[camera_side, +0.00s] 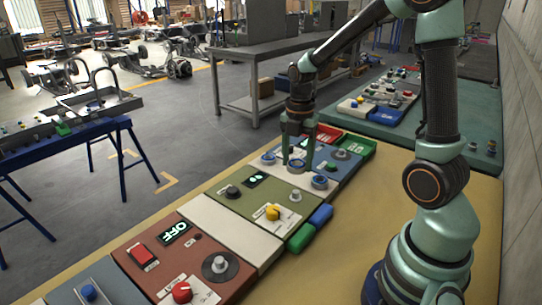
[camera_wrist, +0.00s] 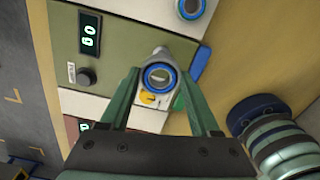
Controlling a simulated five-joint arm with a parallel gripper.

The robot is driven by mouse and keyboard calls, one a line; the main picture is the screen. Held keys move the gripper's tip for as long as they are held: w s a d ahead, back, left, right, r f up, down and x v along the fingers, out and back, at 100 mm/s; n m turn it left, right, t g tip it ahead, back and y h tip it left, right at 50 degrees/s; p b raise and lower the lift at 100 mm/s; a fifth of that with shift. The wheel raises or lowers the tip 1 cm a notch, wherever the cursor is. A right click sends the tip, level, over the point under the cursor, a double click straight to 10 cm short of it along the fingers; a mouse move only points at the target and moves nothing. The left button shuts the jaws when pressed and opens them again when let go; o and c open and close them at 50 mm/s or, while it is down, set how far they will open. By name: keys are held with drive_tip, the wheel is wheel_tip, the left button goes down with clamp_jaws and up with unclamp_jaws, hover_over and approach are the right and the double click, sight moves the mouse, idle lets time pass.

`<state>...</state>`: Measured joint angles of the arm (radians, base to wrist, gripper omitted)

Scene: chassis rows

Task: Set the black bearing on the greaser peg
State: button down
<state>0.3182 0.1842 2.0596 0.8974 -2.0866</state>
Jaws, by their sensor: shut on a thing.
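My gripper (camera_side: 297,162) is shut on a blue-rimmed ring-shaped bearing (camera_wrist: 159,77), gripped between its two fingertips in the wrist view. The ring's face looks grey and blue; I see no clearly black bearing. Similar discs are on the blue-grey panel (camera_side: 342,154) and red panel (camera_side: 220,264). I cannot tell which is the greaser peg.
The green panel also has a dark knob (camera_side: 232,191), a display (camera_side: 256,180) and a yellow knob (camera_side: 272,212). Green (camera_side: 301,238) and blue (camera_side: 321,216) blocks lie along its right edge. Open bench lies to the right.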

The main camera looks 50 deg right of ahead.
sight(296, 191)
drive_tip(key=shift+s+a+f, duration=0.15)
drive_tip(key=shift+s+f, duration=0.05)
drive_tip(key=shift+f, duration=4)
drive_tip(key=shift+c, duration=0.2)
unclamp_jaws()
wheel_tip(296, 191, up, 12)
drive_tip(key=shift+r, duration=0.15)
